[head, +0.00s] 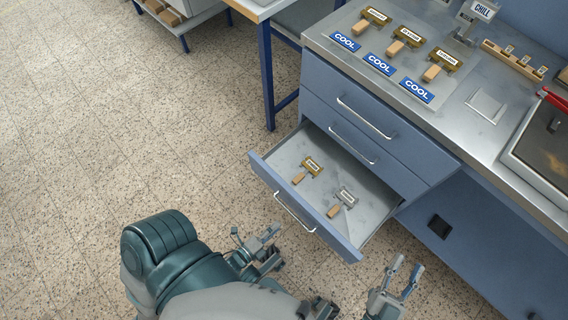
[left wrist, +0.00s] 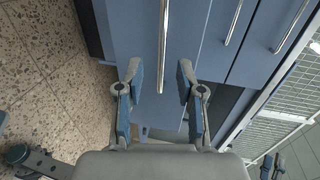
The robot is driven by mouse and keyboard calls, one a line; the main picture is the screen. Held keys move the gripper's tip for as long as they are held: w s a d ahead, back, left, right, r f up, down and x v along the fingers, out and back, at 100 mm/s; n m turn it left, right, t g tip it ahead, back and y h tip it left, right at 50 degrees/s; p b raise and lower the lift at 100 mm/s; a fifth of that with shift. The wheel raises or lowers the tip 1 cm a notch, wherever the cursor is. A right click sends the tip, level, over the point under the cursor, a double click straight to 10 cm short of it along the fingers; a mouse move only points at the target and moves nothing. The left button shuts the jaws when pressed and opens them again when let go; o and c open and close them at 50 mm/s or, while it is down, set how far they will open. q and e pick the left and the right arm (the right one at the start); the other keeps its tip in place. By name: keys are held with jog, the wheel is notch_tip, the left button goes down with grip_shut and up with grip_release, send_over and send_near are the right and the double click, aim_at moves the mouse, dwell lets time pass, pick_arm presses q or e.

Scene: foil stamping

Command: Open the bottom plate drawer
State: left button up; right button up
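The bottom plate drawer (head: 345,243) is pulled out from the blue cabinet, showing its grey inside. Two stamping plates with wooden handles lie in it, one brass (head: 312,165) and one silver (head: 347,197). Its bar handle (head: 295,212) is on the front; in the left wrist view the handle (left wrist: 163,45) runs up from between the fingers. My left gripper (head: 268,243) is open in front of the drawer, left of and below the handle. The wrist view shows its fingertips (left wrist: 159,72) apart, with no visible grip on the bar. My right gripper (head: 404,273) is open and empty, right of the drawer.
Two shut drawers with bar handles (head: 366,118) (head: 352,145) sit above the open one. Speckled floor is free to the left.

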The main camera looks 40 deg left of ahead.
pick_arm(q)
jog(key=v, duration=0.2)
jog(key=shift+s, duration=0.35)
